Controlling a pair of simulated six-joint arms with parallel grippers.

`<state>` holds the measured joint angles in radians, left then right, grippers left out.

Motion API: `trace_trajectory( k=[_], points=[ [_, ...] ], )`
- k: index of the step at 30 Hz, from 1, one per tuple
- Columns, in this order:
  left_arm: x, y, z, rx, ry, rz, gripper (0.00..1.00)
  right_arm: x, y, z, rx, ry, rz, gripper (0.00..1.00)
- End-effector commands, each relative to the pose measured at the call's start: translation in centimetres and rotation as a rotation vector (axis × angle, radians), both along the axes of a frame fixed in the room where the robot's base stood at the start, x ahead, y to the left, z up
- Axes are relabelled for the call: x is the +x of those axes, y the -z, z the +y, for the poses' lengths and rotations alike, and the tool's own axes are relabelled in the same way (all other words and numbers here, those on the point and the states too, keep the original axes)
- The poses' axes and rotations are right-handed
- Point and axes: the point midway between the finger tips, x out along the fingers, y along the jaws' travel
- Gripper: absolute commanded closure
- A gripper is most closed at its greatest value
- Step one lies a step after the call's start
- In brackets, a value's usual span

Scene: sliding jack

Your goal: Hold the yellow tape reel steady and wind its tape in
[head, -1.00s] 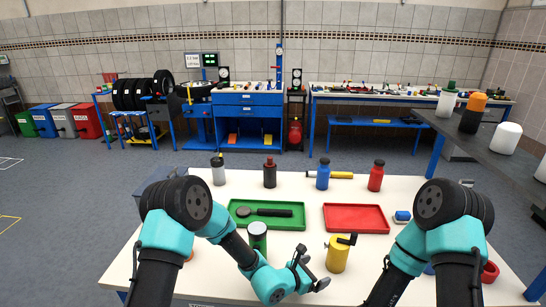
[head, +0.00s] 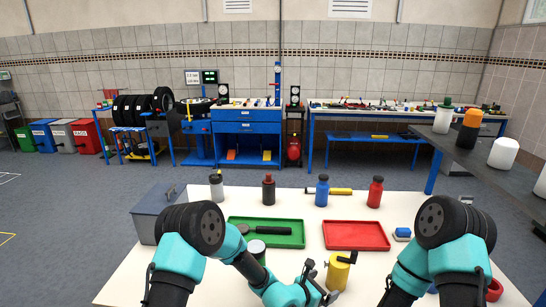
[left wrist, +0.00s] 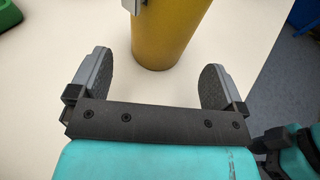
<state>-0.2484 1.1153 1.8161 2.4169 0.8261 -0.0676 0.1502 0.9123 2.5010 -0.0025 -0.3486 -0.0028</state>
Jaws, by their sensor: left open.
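The yellow tape reel (head: 338,274) is an upright yellow cylinder with a black crank handle (head: 348,257) on top, near the front of the white table. My left gripper (head: 321,281) is open, just left of the reel in the head view. In the left wrist view the reel (left wrist: 165,38) stands just beyond the two spread fingertips of my left gripper (left wrist: 158,72), roughly centred between them, with its top cut off. No contact shows. My right arm shows at the right of the head view, but its gripper is not visible.
A green tray (head: 290,240) holding a black-handled tool and an empty red tray (head: 356,235) lie behind the reel. A green-sided can (head: 257,250) is partly hidden by my left arm. Bottles line the back. A blue-and-white block (head: 402,234) lies right.

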Motion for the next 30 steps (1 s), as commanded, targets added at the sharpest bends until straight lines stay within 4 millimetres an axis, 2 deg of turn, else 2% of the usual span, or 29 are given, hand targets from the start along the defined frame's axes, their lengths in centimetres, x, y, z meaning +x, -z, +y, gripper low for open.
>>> trace_trajectory(
  k=[15, 28, 30],
  points=[
    [3.0, 1.7, -4.5, 0.000, 0.001, 0.000, 0.04, 0.0, 0.0, 0.0, 0.000, 0.000, 0.000, 0.45],
    [3.4, 1.9, -5.0, -0.001, 0.000, 0.001, 0.04, 0.0, 0.0, 0.0, 0.000, 0.000, 0.000, 0.45],
    [3.4, 1.9, -5.0, -0.001, 0.000, 0.001, 0.09, 0.0, 0.0, 0.0, 0.000, 0.000, 0.000, 0.45]
  ],
)
